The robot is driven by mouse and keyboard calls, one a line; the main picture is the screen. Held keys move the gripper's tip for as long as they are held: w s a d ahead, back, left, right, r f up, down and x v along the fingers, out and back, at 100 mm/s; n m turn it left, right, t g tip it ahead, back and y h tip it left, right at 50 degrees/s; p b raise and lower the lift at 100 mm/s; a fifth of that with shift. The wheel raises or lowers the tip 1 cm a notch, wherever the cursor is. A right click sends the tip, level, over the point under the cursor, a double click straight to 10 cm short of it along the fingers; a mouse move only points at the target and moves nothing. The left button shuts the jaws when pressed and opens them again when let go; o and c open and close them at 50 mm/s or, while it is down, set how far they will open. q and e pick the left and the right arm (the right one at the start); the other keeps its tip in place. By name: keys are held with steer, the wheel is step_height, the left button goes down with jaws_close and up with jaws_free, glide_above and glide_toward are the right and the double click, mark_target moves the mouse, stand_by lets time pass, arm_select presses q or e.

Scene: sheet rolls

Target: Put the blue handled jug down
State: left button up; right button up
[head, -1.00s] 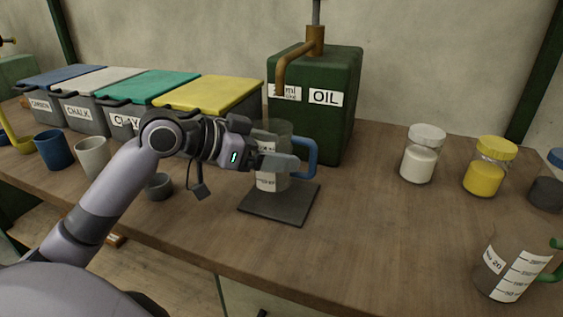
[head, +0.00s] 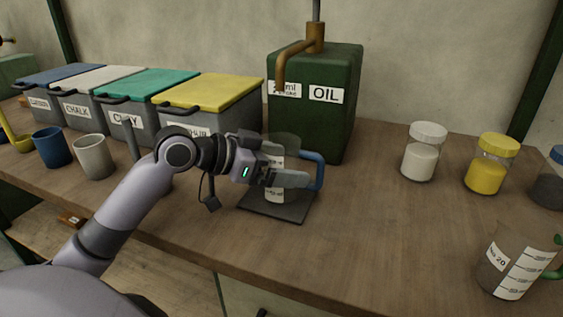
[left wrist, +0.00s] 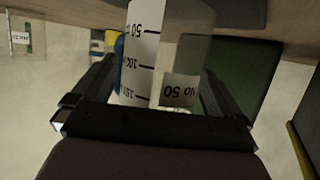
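The blue handled jug (head: 277,154) is a clear measuring jug with white labels and a blue handle on its right side. It is upright over the dark square mat (head: 282,212) in front of the oil can. My left gripper (head: 290,179) is shut around its body, one finger across the near side. In the left wrist view the jug (left wrist: 145,55), with its scale and "No 50" label, fills the space between the two fingers. I cannot tell whether its base touches the mat; the gripper hides part of it. My right gripper is not in view.
The green oil can (head: 335,125) with a brown spout stands close behind the jug. Lidded bins (head: 205,95) and two cups (head: 93,157) are left. Jars (head: 425,152) and a green-handled jug (head: 512,262) are right. The table between mat and jars is clear.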

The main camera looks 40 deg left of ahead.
arm_select(q)
steer(key=shift+r, duration=0.2)
steer(key=v, duration=1.2)
stand_by(0.4)
